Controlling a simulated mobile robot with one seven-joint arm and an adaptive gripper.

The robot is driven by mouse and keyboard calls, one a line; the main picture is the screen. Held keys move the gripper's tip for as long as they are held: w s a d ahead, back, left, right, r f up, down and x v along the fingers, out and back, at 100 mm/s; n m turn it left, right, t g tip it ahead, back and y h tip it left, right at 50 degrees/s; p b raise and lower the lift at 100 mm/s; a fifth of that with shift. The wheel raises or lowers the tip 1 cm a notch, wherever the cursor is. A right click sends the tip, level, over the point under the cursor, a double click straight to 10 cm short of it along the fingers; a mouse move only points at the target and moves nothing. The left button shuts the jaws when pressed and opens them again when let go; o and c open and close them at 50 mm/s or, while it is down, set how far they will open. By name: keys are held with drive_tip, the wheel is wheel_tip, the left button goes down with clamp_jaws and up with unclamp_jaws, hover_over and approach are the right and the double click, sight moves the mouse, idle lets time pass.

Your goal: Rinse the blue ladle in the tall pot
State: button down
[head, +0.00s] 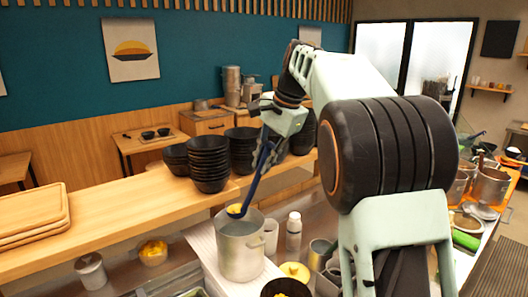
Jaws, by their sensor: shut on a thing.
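My gripper (264,107) is shut on the handle of the blue ladle (259,172). The ladle hangs tilted, with its bowl (236,211) low and to the left. The bowl shows yellow on its inside. The tall pot (240,252) is a grey metal pot on the lower counter. The ladle's bowl appears at the pot's far rim, over or just inside the opening; I cannot tell its exact depth. The pot's inside looks pale grey. My arm covers much of the right middle of the view.
Stacks of black bowls (208,163) stand on the wooden ledge behind the pot. A white bottle (294,232), a yellow lid (295,271) and a dark pan (286,288) are right of it. A small bowl of yellow food (153,252) and a lidded canister (91,271) are left.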

wheel_tip(320, 180, down, 12)
drive_tip(key=s+d+t+y+b, duration=0.1)
drive_tip(key=b, duration=0.7)
drive_tip(key=shift+s+d, duration=0.4)
drive_tip(key=shift+d+r, duration=0.1)
drive_tip(key=shift+d, duration=0.05)
